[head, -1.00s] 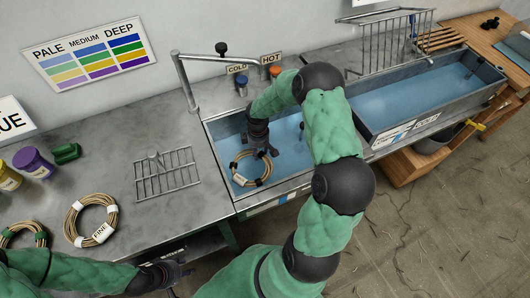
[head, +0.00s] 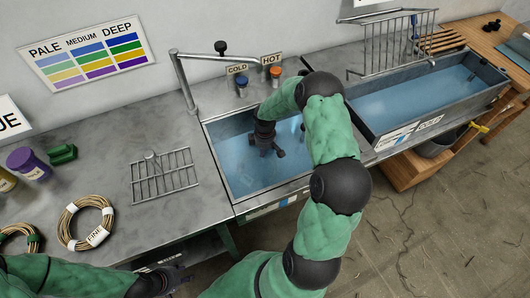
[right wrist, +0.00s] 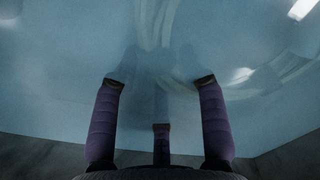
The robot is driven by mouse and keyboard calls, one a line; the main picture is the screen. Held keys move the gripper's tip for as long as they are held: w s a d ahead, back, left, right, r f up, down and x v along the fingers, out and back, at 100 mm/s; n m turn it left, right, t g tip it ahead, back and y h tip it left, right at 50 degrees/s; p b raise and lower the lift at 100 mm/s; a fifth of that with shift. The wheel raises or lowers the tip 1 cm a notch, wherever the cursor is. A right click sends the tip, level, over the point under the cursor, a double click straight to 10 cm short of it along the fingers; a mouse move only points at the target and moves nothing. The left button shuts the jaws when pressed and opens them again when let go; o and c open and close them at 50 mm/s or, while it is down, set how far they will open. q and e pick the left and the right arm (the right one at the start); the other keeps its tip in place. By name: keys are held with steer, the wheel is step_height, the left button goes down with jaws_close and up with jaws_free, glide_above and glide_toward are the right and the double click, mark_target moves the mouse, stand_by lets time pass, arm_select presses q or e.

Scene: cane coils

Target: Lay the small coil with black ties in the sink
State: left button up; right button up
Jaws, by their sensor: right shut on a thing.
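My right gripper (head: 266,143) reaches down into the left sink (head: 220,166), its fingers at the blue water.
A coil tagged FINE (head: 65,225) and a coil with green ties (head: 14,230) lie on the counter at left. A wire rack (head: 165,176) stands left of the sink. Cold (head: 241,82) and hot (head: 275,75) taps are behind it. A second trough (head: 430,92) is right.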

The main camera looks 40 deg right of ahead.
steer(key=shift+f, duration=0.15)
steer(key=o, duration=1.3)
step_height(320, 180, up, 12)
steer(key=p, duration=0.4)
steer(key=shift+r, duration=0.2)
